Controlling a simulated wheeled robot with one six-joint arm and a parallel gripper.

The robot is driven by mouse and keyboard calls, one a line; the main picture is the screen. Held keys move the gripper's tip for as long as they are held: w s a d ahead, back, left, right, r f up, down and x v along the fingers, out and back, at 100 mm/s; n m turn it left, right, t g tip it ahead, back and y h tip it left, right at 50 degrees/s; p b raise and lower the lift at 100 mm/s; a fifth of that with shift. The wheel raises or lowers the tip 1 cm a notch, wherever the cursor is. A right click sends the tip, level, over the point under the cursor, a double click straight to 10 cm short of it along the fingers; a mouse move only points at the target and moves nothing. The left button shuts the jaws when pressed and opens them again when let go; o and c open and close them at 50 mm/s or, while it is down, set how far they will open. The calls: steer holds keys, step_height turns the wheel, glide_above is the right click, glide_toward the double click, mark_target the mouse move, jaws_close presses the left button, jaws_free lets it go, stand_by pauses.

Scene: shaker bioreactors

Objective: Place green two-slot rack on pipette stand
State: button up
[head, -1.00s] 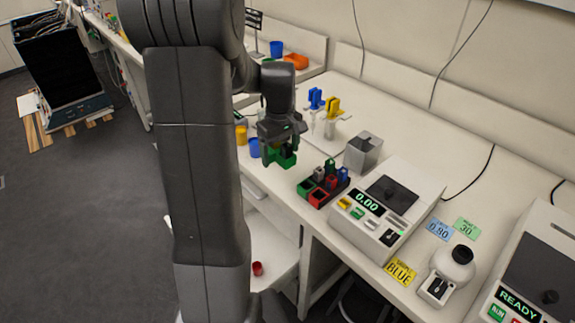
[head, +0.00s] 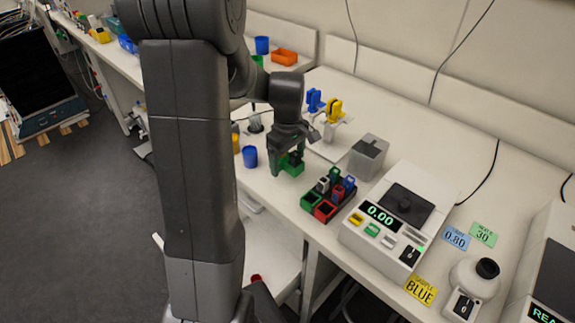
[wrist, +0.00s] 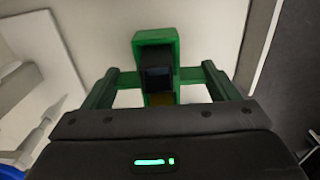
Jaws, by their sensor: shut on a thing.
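The green two-slot rack (head: 291,168) is between the fingers of my gripper (head: 288,160), which is shut on it, at the bench's front edge. In the wrist view, the rack (wrist: 155,40) sits between both fingers (wrist: 160,82); a dark block (wrist: 158,78) shows in one slot and a yellowish patch below it. I cannot tell whether the rack's underside touches the bench. The pipette stand (head: 327,139), pale, with a blue pipette (head: 314,100) and a yellow pipette (head: 334,109), stands behind and to the right of my gripper. Its base is partly hidden by my arm.
A red and green multi-slot rack (head: 326,209) with small blocks stands close at right. Behind it is a grey box (head: 368,157); further right is a scale (head: 400,215). A blue cup (head: 250,157) stands left of my gripper. Bench behind the grey box is clear.

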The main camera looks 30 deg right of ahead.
mark_target(288, 167)
steer(key=shift+f, duration=1.55)
steer(key=shift+f, duration=0.2)
steer(key=o, duration=0.9)
steer(key=shift+r, duration=0.1)
step_height(288, 167, up, 12)
steer(key=shift+r, duration=0.15)
